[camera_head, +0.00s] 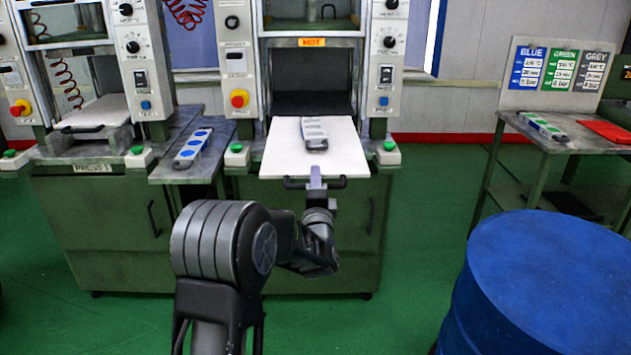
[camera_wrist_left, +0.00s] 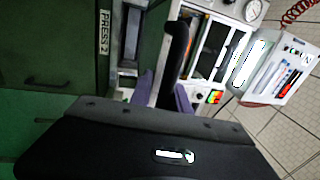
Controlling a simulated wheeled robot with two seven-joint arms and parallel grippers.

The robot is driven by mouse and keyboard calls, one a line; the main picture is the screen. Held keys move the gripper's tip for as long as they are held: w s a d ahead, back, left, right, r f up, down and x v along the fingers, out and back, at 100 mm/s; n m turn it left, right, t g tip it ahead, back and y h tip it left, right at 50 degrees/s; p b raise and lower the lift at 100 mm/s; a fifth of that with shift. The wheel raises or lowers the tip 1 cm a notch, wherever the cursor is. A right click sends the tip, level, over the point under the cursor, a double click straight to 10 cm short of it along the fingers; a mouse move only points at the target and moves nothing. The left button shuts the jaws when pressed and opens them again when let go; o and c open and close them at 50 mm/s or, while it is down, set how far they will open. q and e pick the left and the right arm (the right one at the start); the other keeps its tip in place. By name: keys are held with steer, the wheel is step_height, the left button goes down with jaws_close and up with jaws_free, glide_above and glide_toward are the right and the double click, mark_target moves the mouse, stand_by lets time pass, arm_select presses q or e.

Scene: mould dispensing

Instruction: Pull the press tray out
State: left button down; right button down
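The white press tray (camera_head: 275,160) sticks out from the front of the middle press. A grey mould (camera_head: 314,134) lies on it. A black handle (camera_head: 295,184) runs along its front edge. My left gripper (camera_head: 317,180) is at the middle of this handle. In the left wrist view, the two purple fingers (camera_wrist_left: 165,92) stand on either side of the dark handle (camera_wrist_left: 178,55) and look closed on it. My right gripper is out of view.
The middle press (camera_head: 312,82) carries a HOT sign. A side shelf (camera_head: 180,170) with a blue-marked mould (camera_head: 193,148) stands to its left.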

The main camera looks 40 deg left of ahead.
arm_select(q)
steer(key=c, duration=1.4)
jaws_free()
steer(key=shift+s+d+r, duration=0.15)
steer(key=shift+d+r, duration=0.1)
steer(key=shift+r, duration=0.3)
steer(key=shift+c, duration=0.2)
steer(key=shift+o, duration=0.2)
steer(key=shift+f, duration=0.15)
steer(key=shift+a+f, duration=0.1)
steer(key=shift+f, duration=0.05)
steer(key=shift+s, duration=0.1)
steer(key=v, duration=0.7)
steer(key=shift+s+d, duration=0.25)
steer(key=shift+d, duration=0.05)
steer(key=shift+f, duration=0.1)
